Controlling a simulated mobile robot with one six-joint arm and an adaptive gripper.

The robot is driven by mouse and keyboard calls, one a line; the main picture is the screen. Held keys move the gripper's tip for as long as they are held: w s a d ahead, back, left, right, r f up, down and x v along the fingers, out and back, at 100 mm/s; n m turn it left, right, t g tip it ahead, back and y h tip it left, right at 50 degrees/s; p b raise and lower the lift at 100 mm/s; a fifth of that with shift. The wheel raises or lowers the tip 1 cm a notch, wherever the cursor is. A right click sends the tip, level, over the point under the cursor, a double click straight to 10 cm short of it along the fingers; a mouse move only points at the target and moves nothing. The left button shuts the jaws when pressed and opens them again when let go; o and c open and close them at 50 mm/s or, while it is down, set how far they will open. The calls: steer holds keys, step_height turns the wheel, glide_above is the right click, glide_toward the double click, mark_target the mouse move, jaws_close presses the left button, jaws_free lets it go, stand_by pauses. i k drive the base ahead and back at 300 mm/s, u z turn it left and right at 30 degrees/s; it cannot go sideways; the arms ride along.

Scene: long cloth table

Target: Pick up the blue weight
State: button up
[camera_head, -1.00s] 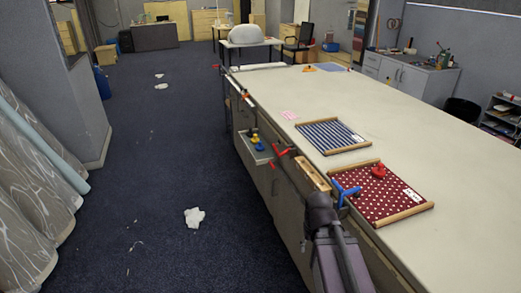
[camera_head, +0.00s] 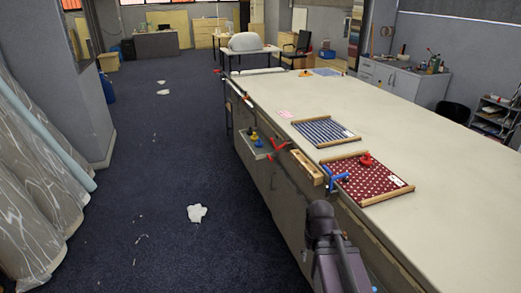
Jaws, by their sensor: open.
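A small tray (camera_head: 263,152) sticks out from the left side of the long table (camera_head: 440,200) and holds several small weights. A yellow one and dark ones show there. One near the tray's front looks blue (camera_head: 258,143), but it is too small to be sure. A red weight (camera_head: 366,160) stands on the red patterned mat on the table. My dark arm rises from the bottom centre beside the table's left edge. No gripper fingers show, and nothing held can be seen.
A blue patterned mat (camera_head: 324,131) lies beyond the red patterned mat (camera_head: 367,180). Red (camera_head: 277,148) and blue (camera_head: 335,173) clamps stick out at the table's left edge. White paper (camera_head: 197,213) lies on the floor. The floor left of the table is mostly clear.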

mark_target(259, 144)
steer(key=k, duration=0.15)
steer(key=u, duration=0.5)
steer(key=i, duration=1.25)
steer(key=u, duration=0.5)
steer(key=i, duration=2)
steer(key=z, duration=0.5)
